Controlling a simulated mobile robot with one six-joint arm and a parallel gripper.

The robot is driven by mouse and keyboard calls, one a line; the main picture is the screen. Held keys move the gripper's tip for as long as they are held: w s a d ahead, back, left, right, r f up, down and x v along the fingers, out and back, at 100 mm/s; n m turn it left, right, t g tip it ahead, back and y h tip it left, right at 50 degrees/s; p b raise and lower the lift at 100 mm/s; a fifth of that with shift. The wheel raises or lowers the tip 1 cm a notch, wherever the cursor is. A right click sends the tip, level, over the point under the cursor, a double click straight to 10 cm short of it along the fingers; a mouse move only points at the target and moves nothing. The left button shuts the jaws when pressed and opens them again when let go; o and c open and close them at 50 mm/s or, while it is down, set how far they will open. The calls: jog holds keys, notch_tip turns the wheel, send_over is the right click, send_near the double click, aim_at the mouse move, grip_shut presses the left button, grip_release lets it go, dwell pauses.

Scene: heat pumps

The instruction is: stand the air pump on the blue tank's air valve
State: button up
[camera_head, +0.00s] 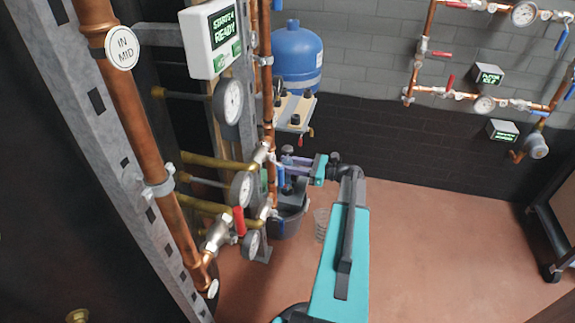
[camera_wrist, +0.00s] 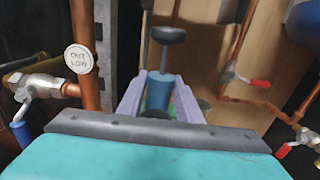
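The air pump, a blue cylinder (camera_wrist: 158,90) with a dark rod and black handle (camera_wrist: 168,36), stands upright between the purple fingers of my gripper (camera_wrist: 160,88) in the wrist view. Both fingertips appear to close on its sides. In the head view my gripper (camera_head: 296,161) reaches left to the pump (camera_head: 281,178) beside the copper piping. The pump's lower end is hidden in the wrist view. The blue tank (camera_head: 297,57) stands farther back, above and apart from my gripper. Its air valve cannot be made out.
A black bucket (camera_head: 290,216) and a clear cup (camera_head: 321,225) are on the floor below my gripper. Copper pipes (camera_head: 125,85), gauges (camera_head: 241,188) and a red valve handle (camera_head: 239,221) crowd the left. A small platform (camera_head: 294,111) stands below the tank.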

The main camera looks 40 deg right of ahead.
aim_at(287, 160)
jog(key=c, duration=0.7)
jog(key=shift+r, duration=0.1)
grip_shut()
jog(key=shift+r, duration=0.1)
jog(key=shift+r+p, duration=1.85)
jog(key=shift+p, duration=0.15)
jog(key=shift+a+r, duration=0.1)
